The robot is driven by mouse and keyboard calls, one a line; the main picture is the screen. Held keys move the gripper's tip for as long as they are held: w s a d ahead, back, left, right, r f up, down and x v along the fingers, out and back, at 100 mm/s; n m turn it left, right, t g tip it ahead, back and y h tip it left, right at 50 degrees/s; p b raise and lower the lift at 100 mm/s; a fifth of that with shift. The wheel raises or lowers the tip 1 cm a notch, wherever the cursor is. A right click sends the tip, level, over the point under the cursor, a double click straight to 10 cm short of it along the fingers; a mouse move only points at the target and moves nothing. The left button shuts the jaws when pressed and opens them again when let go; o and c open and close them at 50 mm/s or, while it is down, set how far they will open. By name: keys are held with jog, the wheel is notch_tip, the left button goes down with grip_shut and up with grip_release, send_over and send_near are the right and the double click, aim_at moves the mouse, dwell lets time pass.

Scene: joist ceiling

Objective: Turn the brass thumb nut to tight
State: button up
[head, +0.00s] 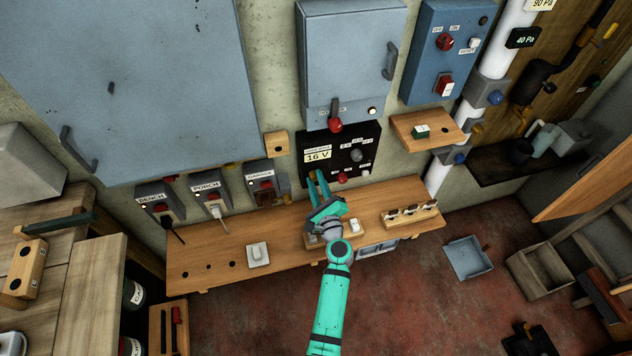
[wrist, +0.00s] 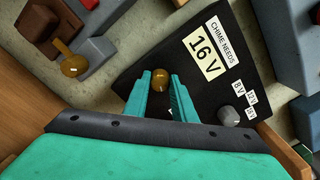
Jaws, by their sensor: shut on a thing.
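A black panel (wrist: 196,85) carries a "CHIME NEEDS 16 V" label (wrist: 204,50). A small brass thumb nut (wrist: 160,80) sits on this panel, left of the label in the wrist view. My gripper (wrist: 162,84) has its two teal fingers closed on either side of the nut, near the panel face. In the head view my gripper (head: 317,182) reaches the panel's lower left part (head: 366,142), and the fingers hide the nut there. How far the nut is turned cannot be told.
A grey selector knob (wrist: 229,116) with voltage marks is on the same panel. Another brass knob (wrist: 73,65) shows beside the grey socket box. Sockets marked BENCH (head: 158,203), PORCH (head: 210,202) and GARAGE (head: 265,186) line the wall above the wooden shelf (head: 195,262).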

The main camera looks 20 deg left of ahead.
jog(key=shift+f+m, duration=0.1)
jog(key=shift+m, duration=0.7)
jog(key=o, duration=1.1)
jog(key=shift+c, duration=0.2)
jog(key=shift+s, duration=0.1)
jog(key=v, duration=1)
jog(key=shift+s+d, duration=0.3)
